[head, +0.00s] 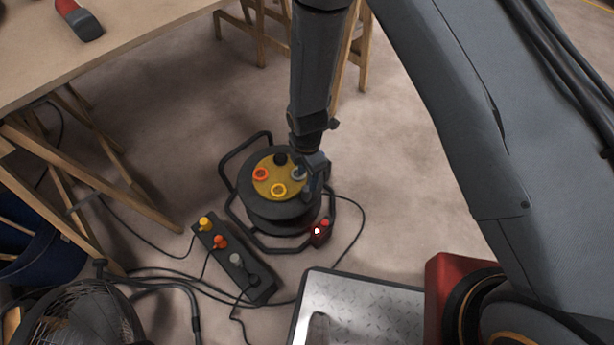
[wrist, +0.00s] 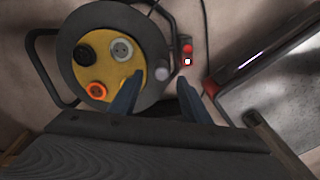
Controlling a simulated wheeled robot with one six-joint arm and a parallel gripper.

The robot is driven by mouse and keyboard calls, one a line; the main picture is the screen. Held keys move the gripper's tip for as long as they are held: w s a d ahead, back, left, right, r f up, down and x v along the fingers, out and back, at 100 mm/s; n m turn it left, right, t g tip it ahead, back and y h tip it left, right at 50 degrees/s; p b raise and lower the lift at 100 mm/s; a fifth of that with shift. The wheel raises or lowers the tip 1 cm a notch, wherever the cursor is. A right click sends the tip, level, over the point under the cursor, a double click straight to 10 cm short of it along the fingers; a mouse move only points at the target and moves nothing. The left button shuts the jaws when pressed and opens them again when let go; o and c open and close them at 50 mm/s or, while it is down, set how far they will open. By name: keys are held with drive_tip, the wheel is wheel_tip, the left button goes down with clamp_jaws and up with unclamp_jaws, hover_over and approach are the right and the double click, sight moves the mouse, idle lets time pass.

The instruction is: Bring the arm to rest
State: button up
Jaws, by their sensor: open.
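My arm reaches down from the top of the head view. My gripper (head: 314,180) is over the right side of a black cable reel (head: 275,215) on the floor. In the wrist view, my gripper (wrist: 160,88) shows two dark fingers, apart, with nothing seen held between them. The reel's yellow face (head: 268,178) has an orange ring, a yellow ring and a dark socket. The wrist view shows the reel (wrist: 150,45) with the orange ring (wrist: 96,90) and a grey socket (wrist: 122,49). Whether the fingers touch the reel cannot be told.
A small red box (head: 320,233) sits by the reel's right foot. A power strip (head: 235,262) with coloured plugs lies left, among loose cables. A fan (head: 75,315) and a trestle table (head: 130,40) with a red-and-grey tool (head: 78,20) stand left. Floor right of the reel is mostly clear.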

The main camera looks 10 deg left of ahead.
idle(0.3)
drive_tip(key=d+r+m, duration=0.5)
drive_tip(key=r+m, duration=0.1)
drive_tip(key=r, duration=0.7)
drive_tip(key=d+r+m, duration=0.4)
drive_tip(key=r+m, duration=0.1)
drive_tip(key=r, duration=0.7)
drive_tip(key=s+d+r+m+p, duration=0.1)
drive_tip(key=s+d+r+m, duration=1.2)
drive_tip(key=r, duration=0.4)
drive_tip(key=d+r+m+p, duration=0.2)
drive_tip(key=d+r+p, duration=0.6)
drive_tip(key=p, duration=0.8)
drive_tip(key=shift+s+d+r+p, duration=0.15)
drive_tip(key=shift+r+p, duration=0.05)
drive_tip(key=shift+p, duration=0.1)
